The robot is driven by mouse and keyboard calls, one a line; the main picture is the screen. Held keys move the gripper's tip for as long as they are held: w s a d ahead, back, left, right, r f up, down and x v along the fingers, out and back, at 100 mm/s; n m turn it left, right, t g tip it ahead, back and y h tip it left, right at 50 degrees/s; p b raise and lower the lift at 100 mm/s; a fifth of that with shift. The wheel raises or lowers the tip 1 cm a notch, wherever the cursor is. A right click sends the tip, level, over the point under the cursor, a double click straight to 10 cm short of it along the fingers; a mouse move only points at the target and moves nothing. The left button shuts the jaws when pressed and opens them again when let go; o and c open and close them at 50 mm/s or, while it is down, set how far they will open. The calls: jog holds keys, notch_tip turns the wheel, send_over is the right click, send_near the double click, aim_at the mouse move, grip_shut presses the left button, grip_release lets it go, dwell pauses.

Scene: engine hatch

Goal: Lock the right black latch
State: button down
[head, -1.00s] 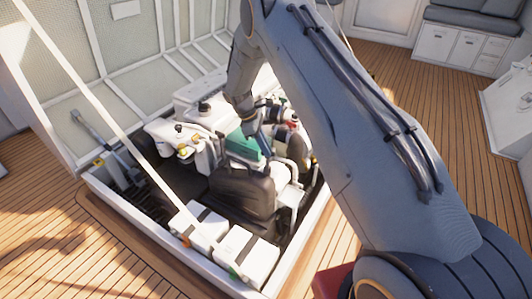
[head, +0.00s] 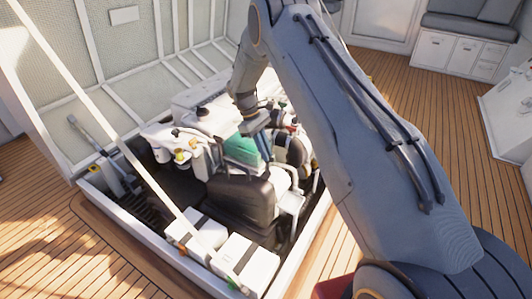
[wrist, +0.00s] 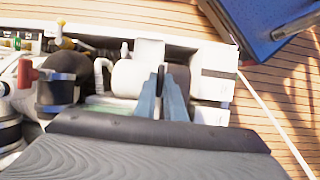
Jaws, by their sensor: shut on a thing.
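My gripper (wrist: 163,100) shows two blue-grey fingers in the wrist view. They are closed around a narrow, upright black piece, which looks like the black latch (wrist: 161,74). A white cylinder (wrist: 130,78) lies just left of the fingertips, and a dark rounded part is directly behind and right of them. In the head view my gripper (head: 265,145) reaches down into the engine hatch, beside the green part (head: 242,149). The latch is too small and covered to make out there. Its exact position, locked or not, cannot be told.
The raised hatch lid (head: 130,60) stands behind, with a white strut (head: 95,105) crossing at left. A black cover (head: 240,196) and white boxes (head: 245,262) fill the hatch front. In the wrist view, a red-handled valve (wrist: 25,73) is at left and a blue block (wrist: 265,22) at upper right.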

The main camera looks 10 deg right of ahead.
jog(key=c, duration=1.8)
grip_release()
jog(key=shift+c, duration=0.2)
jog(key=shift+r, duration=0.1)
jog(key=v, duration=0.7)
jog(key=shift+a+r, duration=0.15)
jog(key=shift+r, duration=0.15)
jog(key=shift+w, duration=0.1)
